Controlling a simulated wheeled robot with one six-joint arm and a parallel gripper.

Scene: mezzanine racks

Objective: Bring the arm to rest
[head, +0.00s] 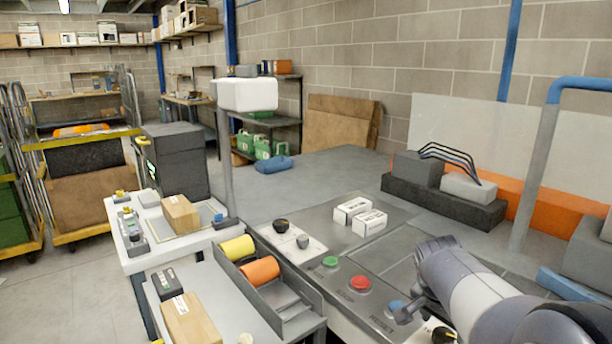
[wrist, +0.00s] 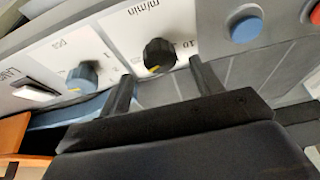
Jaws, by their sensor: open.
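My arm (head: 475,285) reaches in from the lower right of the head view, low over a grey control panel. My gripper (wrist: 162,72) shows in the wrist view with its two dark fingers spread apart and nothing between them. A black knob (wrist: 159,54) with a yellow mark, on a white dial plate lettered "m/min", lies just beyond the fingertips. I cannot tell whether the fingers touch the panel. In the head view the gripper end is small and partly hidden by my arm, near the blue button (head: 395,306).
Red (head: 360,283) and green (head: 330,262) buttons line the panel. A blue knob (wrist: 84,75) and a white switch (wrist: 36,92) sit left in the wrist view. White boxes (head: 361,217) lie behind the panel. A blue-topped post (head: 541,150) stands at the right.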

